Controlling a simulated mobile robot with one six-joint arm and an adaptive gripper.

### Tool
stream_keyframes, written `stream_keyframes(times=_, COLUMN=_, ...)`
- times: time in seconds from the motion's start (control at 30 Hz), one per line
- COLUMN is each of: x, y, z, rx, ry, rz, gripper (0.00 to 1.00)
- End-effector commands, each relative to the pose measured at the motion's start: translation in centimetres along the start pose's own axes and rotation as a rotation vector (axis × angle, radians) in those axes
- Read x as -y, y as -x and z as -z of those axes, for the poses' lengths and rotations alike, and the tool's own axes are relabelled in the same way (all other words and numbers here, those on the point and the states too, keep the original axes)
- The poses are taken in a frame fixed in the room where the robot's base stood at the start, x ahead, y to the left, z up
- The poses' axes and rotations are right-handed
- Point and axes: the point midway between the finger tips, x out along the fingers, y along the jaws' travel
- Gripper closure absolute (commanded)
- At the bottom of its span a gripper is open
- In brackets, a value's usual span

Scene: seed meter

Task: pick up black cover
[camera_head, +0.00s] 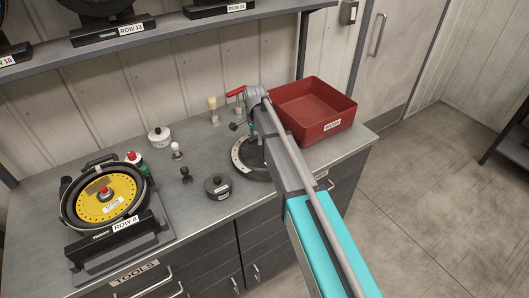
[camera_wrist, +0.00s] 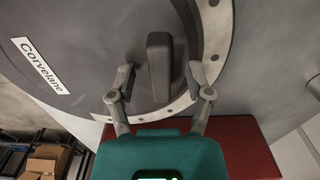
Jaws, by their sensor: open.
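The black cover (camera_wrist: 80,85) is a dark round disc with a white label reading "Corvelane" and a raised bar handle (camera_wrist: 159,65) in its middle. It lies within a pale ring with dark dots (camera_wrist: 215,45). In the head view the cover (camera_head: 256,160) sits on the workbench, partly hidden by my arm. My gripper (camera_wrist: 161,82) is open, with one finger on each side of the handle and a visible gap on both sides. In the head view my gripper (camera_head: 252,128) is over the cover, its fingers mostly hidden.
A red bin (camera_head: 310,112) stands right of my arm, close to the cover. A small dark labelled pot (camera_head: 217,188) and a black knob (camera_head: 186,175) are to the left. A yellow-disc seed meter (camera_head: 105,198) stands far left. A shelf (camera_head: 150,32) runs above the workbench.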

Motion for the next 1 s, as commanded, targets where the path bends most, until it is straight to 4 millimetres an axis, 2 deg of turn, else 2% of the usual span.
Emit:
stream_keyframes(times=0.03, x=0.0, y=0.0, z=0.0, rx=0.0, ry=0.0, rz=0.0, gripper=0.38)
stream_keyframes(times=0.07, x=0.0, y=0.0, z=0.0, rx=0.0, ry=0.0, rz=0.0, gripper=0.44)
stream_keyframes(times=0.37, x=0.0, y=0.0, z=-0.01, rx=0.0, ry=0.0, rz=0.0, gripper=0.99)
stream_keyframes(times=0.77, x=0.0, y=0.06, z=-0.02, rx=0.0, ry=0.0, rz=0.0, gripper=1.0)
stream_keyframes(times=1.0, x=0.0, y=0.74, z=-0.02, rx=0.0, ry=0.0, rz=0.0, gripper=1.0)
